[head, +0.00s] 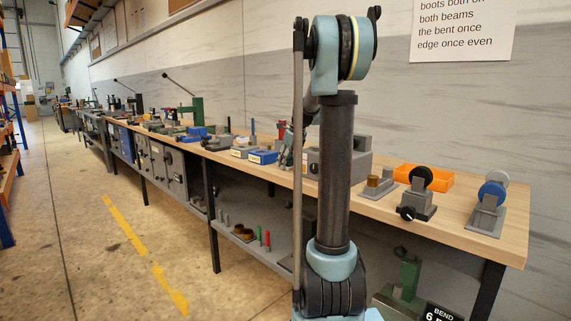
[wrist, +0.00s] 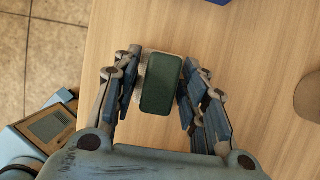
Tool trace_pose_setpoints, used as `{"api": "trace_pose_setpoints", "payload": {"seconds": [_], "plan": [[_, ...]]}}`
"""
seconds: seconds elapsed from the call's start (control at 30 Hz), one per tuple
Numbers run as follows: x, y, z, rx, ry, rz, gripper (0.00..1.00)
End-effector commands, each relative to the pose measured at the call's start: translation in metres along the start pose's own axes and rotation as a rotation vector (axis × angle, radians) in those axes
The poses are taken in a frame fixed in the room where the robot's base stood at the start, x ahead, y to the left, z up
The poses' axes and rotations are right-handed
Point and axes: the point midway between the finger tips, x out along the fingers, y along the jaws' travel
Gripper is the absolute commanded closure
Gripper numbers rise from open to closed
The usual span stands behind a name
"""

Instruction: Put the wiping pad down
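The wiping pad (wrist: 162,86) is a dark green, rounded block with a pale grey-beige part along its left and far sides. In the wrist view it sits between the two fingers of my gripper (wrist: 160,78), whose tips are close against its left and right sides. The wooden bench top (wrist: 262,70) lies beneath; I cannot tell whether the pad touches it. In the head view my gripper (head: 289,152) is over the bench, mostly hidden behind my arm, and the pad cannot be made out there.
Bare wood surrounds the gripper in the wrist view, with the bench edge at left. A round brown thing (wrist: 309,97) is at right and a blue thing (wrist: 215,2) at the far edge. In the head view, a grey box (head: 357,163), orange tray (head: 425,179) and blue bins (head: 263,156) stand nearby.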

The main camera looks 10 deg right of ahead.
Motion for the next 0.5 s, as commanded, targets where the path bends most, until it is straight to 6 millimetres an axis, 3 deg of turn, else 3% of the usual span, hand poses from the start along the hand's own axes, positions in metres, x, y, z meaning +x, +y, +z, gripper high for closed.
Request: {"api": "trace_pose_setpoints", "payload": {"seconds": [0.03,0.1,0.5], "plan": [[0.0029,0.0007,-0.0036,0.0,0.006,0.0,0.52],[0.0032,0.0011,-0.0037,-0.001,0.007,0.0,0.41],[0.0012,0.0019,-0.0021,-0.001,0.005,0.0,0.41]]}}
